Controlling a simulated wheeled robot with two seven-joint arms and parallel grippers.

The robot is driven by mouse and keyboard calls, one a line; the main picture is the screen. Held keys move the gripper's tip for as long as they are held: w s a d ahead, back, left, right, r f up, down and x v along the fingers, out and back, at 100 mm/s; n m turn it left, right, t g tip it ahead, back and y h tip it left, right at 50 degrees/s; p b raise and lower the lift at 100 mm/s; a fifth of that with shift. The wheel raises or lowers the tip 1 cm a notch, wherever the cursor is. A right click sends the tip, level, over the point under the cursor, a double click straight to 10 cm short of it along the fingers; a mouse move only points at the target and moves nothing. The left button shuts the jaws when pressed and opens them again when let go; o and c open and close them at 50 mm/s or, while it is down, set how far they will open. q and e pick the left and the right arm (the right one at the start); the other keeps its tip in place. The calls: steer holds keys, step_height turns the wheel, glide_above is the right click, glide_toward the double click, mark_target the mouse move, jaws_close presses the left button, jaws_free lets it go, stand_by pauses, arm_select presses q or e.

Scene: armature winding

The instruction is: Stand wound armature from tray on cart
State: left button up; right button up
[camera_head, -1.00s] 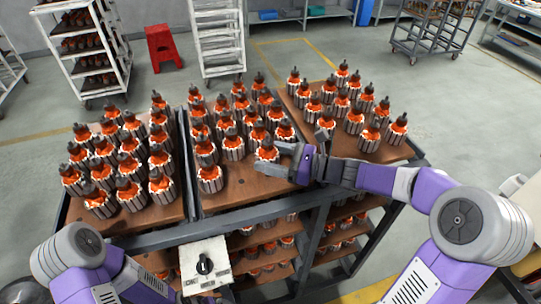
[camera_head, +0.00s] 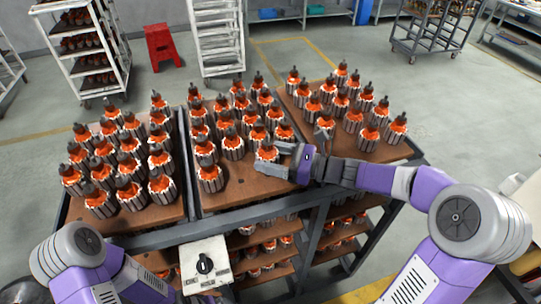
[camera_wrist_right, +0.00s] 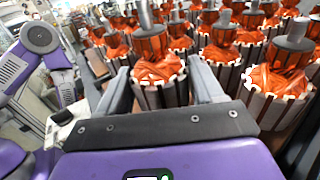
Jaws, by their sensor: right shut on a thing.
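My right gripper (camera_head: 269,157) is shut on a wound armature (camera_head: 266,152) at the front of the middle brown board (camera_head: 240,197) on the cart. The armature has a dark shaft, orange windings and a grey slotted core. In the right wrist view the same armature (camera_wrist_right: 158,72) stands upright between the two fingers of the right gripper (camera_wrist_right: 162,85). Its lower end is hidden there, so I cannot tell whether it touches the board. Another armature (camera_head: 210,178) stands just left of it. My left forearm shows at the lower left, but its gripper is out of frame.
Armatures crowd the left board (camera_head: 150,215) and the rear of the middle one. The right board (camera_head: 395,152) has bare room at its front right. A white switch box (camera_head: 205,264) is at the cart's front. Lower shelves hold more armatures.

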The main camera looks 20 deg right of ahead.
steer(key=shift+f+b, duration=0.6)
steer(key=shift+f, duration=0.4)
stand_by(0.7)
steer(key=o, duration=1.4)
steer(key=shift+o, duration=0.9)
steer(key=shift+s, duration=0.1)
steer(key=shift+d, duration=0.1)
steer(key=shift+v, duration=3.7)
steer(key=shift+s, duration=0.1)
steer(key=v, duration=0.7)
steer(key=shift+s+d, duration=0.15)
steer(key=shift+d, duration=0.05)
